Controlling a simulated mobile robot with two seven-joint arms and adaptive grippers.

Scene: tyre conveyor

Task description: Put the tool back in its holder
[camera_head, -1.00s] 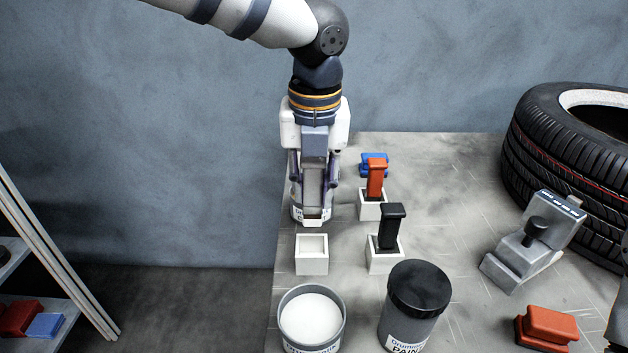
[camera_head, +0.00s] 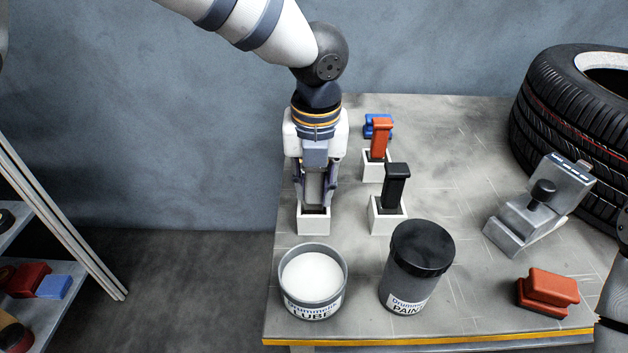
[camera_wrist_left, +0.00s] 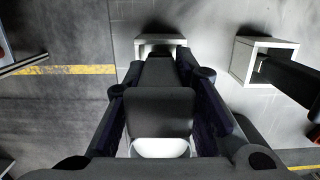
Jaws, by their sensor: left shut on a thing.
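My left gripper (camera_head: 315,198) is shut on a dark tool, which the fingers mostly cover. The tool (camera_wrist_left: 160,108) shows in the left wrist view as a dark block between the fingers, its far part reaching to a white square holder. That holder (camera_head: 313,224) stands on the table right below the gripper, and its rim also shows in the left wrist view (camera_wrist_left: 160,41). The tool's lower end is at the holder's opening. I cannot tell how deep it sits. My right gripper is not in view.
Beside it, a white holder (camera_head: 387,222) carries a black tool (camera_head: 396,185); another behind (camera_head: 374,172) carries a red tool (camera_head: 381,138). An open lube tub (camera_head: 312,280) and a black-lidded paint can (camera_head: 418,265) stand in front. A tyre (camera_head: 570,140) lies at the right.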

